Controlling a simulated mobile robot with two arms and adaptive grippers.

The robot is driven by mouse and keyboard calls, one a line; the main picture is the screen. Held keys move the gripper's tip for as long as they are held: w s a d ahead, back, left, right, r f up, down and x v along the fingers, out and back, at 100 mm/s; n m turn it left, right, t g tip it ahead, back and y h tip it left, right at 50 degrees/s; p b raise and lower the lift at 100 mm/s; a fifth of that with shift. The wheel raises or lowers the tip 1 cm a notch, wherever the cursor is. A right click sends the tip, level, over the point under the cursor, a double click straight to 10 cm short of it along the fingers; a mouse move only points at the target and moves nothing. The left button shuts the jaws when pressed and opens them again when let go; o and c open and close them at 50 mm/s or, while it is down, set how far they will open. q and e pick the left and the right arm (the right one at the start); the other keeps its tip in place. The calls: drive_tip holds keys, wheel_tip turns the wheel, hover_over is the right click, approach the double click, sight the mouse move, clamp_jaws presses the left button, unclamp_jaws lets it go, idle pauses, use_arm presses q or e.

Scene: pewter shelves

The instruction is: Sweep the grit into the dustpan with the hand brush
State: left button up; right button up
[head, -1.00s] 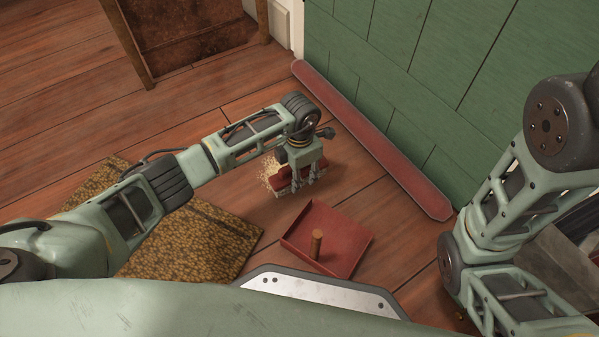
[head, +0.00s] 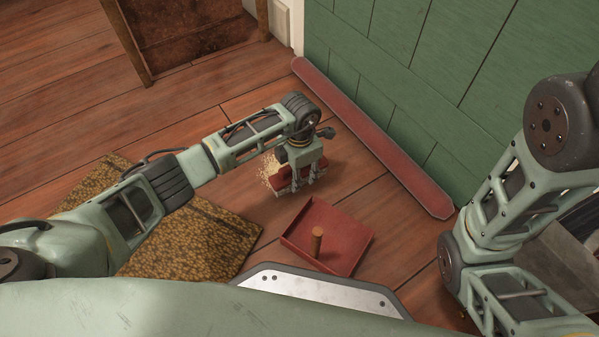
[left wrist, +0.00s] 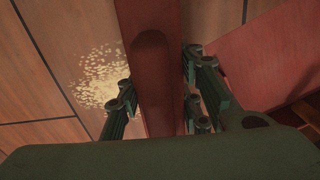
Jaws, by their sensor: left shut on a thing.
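The red hand brush (head: 285,180) is held just at the floor by my left gripper (head: 304,176), which is shut on it. In the left wrist view the brush (left wrist: 158,75) runs lengthwise between the fingers. The pale grit (head: 267,170) lies on the floorboards beside the brush, on the side away from the dustpan; part is hidden by brush and arm. It shows as a loose patch left of the brush in the left wrist view (left wrist: 98,78). The red dustpan (head: 343,236), with an upright wooden handle, lies on the floor nearer to me. My right gripper is out of view.
A mottled brown mat (head: 200,235) lies on the floor under my left arm. A brown wooden piece (head: 185,30) stands at the back left. Bare boards separate brush and dustpan.

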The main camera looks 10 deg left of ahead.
use_arm(q)
drive_tip(key=shift+f+b, duration=0.5)
drive_tip(key=shift+f, duration=0.3)
drive_tip(key=shift+w+a, duration=0.1)
drive_tip(key=shift+w, duration=0.05)
